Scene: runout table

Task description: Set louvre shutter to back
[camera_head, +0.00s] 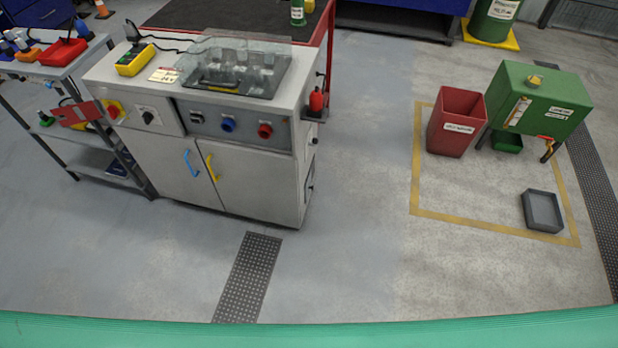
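I cannot pick out a louvre shutter with certainty in the head view. A grey machine cabinet (245,160) stands at the upper left, with a clear cover (235,68) on its top. Its front panel carries a black rotary switch (148,117), a blue knob (228,125) and a red knob (265,131). Below are two shut doors with a blue handle (190,163) and a yellow handle (212,168). Neither of my grippers is in view.
A green edge (310,335) spans the bottom of the view. A tool cart (85,150) stands left of the cabinet. A red bin (456,122), a green tank (540,105) and a grey tray (542,211) stand at the right. The middle floor (345,190) is clear.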

